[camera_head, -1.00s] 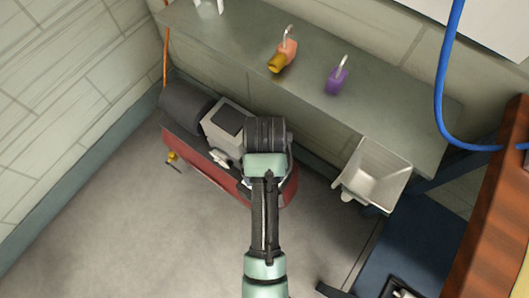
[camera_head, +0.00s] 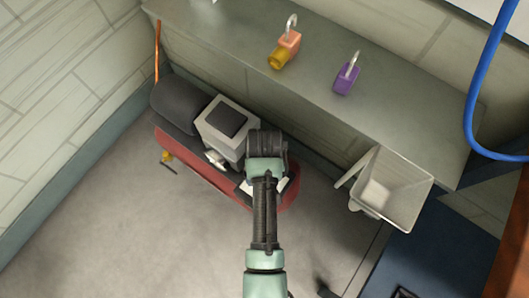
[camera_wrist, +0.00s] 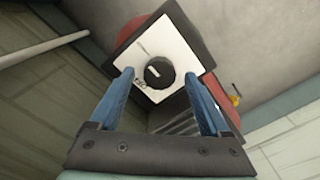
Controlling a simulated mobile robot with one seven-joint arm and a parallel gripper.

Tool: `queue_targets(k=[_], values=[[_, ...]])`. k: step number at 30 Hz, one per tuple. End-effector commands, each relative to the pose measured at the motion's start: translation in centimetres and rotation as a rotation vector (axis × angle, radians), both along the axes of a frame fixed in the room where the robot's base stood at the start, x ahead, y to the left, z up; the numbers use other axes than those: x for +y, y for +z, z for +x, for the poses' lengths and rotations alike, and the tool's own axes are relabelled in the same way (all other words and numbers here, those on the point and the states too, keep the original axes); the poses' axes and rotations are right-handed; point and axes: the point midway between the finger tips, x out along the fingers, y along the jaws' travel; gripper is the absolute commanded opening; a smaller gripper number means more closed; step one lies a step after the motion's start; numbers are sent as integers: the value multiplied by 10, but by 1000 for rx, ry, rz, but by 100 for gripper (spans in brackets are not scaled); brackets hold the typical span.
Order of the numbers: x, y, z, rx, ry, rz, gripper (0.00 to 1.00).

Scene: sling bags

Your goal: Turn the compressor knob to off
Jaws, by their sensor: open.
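The compressor (camera_head: 228,125) is a red, dark grey and white machine on the floor below the shelf in the head view. In the wrist view its white panel (camera_wrist: 178,45) carries a round black knob (camera_wrist: 159,72) with a white mark on it. Small lettering shows below the knob, too blurred to read fully. My gripper (camera_wrist: 158,80) is open, with a blue finger on each side of the knob in the picture; I see no contact. In the head view my arm hides the gripper's fingers and the knob.
A grey shelf (camera_head: 395,122) runs above the compressor, holding an orange padlock (camera_head: 289,45) and a purple padlock (camera_head: 347,76). A white bin (camera_head: 392,187) hangs at its right front edge. A blue hose (camera_head: 475,90) hangs at right. Floor at left is clear.

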Motion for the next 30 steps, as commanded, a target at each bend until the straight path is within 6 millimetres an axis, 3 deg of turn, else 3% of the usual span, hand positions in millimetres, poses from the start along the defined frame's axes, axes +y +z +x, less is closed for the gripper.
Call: queue_targets(k=[3,13,26,30], values=[[0,-10,0,-1,0,0,81],[0,-11,0,-2,0,0,81],[0,-11,0,-1,0,0,3],[0,-11,0,-1,2,0,0]])
